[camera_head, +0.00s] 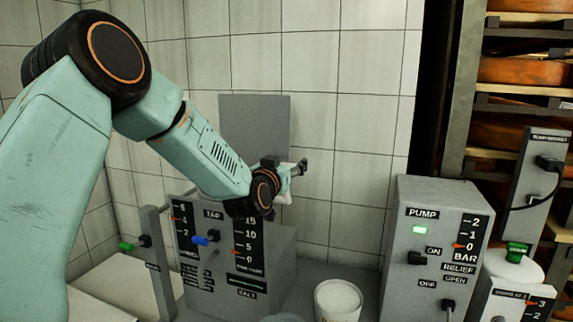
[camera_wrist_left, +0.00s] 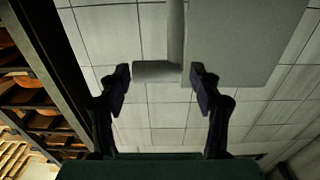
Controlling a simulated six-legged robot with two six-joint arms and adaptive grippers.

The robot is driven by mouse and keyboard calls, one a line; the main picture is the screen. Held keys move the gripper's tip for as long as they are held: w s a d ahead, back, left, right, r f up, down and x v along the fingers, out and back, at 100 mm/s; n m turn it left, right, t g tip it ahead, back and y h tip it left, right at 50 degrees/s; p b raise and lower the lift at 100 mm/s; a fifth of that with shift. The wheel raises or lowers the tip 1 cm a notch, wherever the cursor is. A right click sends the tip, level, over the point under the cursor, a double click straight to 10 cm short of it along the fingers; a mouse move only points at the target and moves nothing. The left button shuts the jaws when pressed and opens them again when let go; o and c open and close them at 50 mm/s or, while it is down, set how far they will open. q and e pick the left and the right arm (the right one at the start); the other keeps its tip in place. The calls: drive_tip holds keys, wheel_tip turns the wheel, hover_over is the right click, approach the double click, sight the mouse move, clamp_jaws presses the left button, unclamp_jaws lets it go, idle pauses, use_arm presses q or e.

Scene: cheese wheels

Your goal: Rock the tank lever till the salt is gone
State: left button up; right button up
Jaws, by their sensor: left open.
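The grey tank (camera_head: 268,285) stands at the centre-left, with TAP and SALT labels and two scales on its front. A grey upright panel (camera_head: 254,125) rises behind it. My left gripper (camera_head: 297,175) is above the tank, in front of the panel, partly hidden by its own wrist. In the left wrist view its fingers (camera_wrist_left: 160,77) are open. A grey bar with a short cross-piece (camera_wrist_left: 155,71), apparently the lever handle, lies between or just beyond the fingertips; contact cannot be told. The salt inside the tank is not visible.
A grey PUMP box (camera_head: 400,275) with a lit green lamp stands right. A white bucket (camera_head: 323,310) with white contents stands in front. A post with a green knob (camera_head: 126,246) stands left. Cheese shelves (camera_head: 520,70) are at right, a tiled wall (camera_head: 340,150) behind.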

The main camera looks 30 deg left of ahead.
use_arm(q)
drive_tip(key=shift+w+d+f, duration=0.2)
drive_tip(key=shift+w+d, duration=0.05)
drive_tip(key=shift+w, duration=0.2)
drive_tip(key=shift+c, duration=1.2)
drive_tip(key=shift+s+a+r, duration=0.1)
drive_tip(key=shift+s+a, duration=0.2)
drive_tip(key=c, duration=0.4)
drive_tip(key=shift+w+d, duration=0.1)
clamp_jaws()
